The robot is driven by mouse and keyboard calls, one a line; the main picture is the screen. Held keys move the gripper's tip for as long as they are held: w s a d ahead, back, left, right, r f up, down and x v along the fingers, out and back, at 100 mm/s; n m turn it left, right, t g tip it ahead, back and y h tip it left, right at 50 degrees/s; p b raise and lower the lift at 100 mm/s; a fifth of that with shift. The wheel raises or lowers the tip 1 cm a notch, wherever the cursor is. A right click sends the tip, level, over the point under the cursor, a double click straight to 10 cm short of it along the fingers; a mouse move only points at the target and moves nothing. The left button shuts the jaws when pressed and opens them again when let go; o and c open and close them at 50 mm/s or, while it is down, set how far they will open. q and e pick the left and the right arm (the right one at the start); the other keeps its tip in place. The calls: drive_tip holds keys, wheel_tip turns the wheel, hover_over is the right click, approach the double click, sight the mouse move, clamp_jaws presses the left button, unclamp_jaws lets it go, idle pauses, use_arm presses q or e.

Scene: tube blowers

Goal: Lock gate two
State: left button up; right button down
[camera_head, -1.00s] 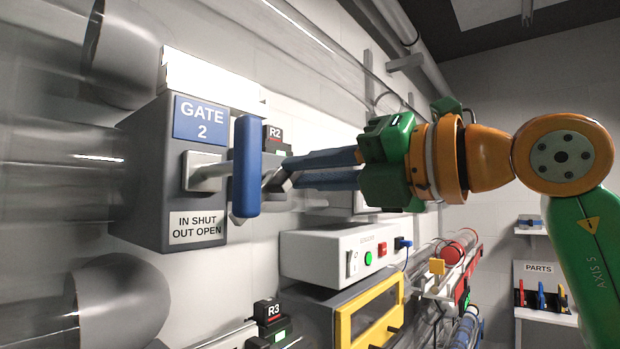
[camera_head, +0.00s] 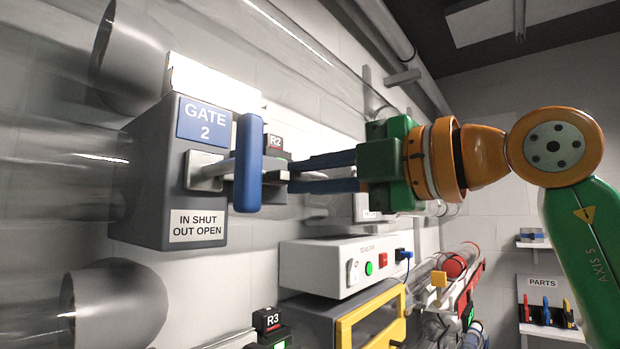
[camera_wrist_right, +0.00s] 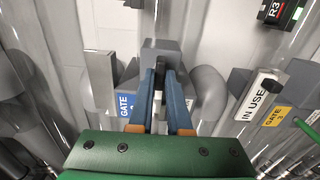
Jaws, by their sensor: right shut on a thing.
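The gate 2 box (camera_head: 200,150) is grey, with a blue GATE 2 label and a plate reading IN SHUT OUT OPEN. A grey rod (camera_head: 208,172) leaves its face and carries an upright blue handle (camera_head: 248,163), which stands out from the box. In the right wrist view, the gripper's blue fingers (camera_wrist_right: 161,72) stand close together beside the GATE 2 label (camera_wrist_right: 125,104). My left gripper is not in view.
Clear tubes (camera_head: 60,180) run beside the box. The R2 unit (camera_head: 275,145) is close behind the handle. A white switch box (camera_head: 340,268) and a yellow-framed unit (camera_head: 365,318) lie below. A gate 3 sign (camera_wrist_right: 275,117) shows in the right wrist view.

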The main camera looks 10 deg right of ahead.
idle(0.3)
drive_tip(key=c, duration=0.9)
unclamp_jaws()
drive_tip(key=shift+w, duration=0.1)
drive_tip(key=shift+o, duration=0.2)
drive_tip(key=b+v, duration=0.2)
drive_tip(key=v, duration=0.5)
